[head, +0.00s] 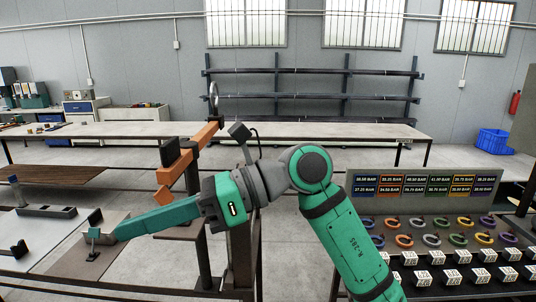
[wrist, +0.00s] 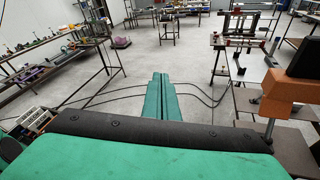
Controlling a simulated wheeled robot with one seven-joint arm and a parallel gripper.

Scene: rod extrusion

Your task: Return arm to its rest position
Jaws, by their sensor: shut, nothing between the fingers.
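My gripper (head: 119,233) extends to the left in the head view, at the end of my green and dark grey arm. Its long green fingers are together and hold nothing. My arm is bent at a raised elbow.
An orange bracket frame (head: 178,172) stands close behind the gripper; orange parts (wrist: 287,100) also show at right in the wrist view. A panel with displays (head: 424,187), coloured rings and white labelled blocks is at right. A long bench (head: 300,131) and rack stand behind.

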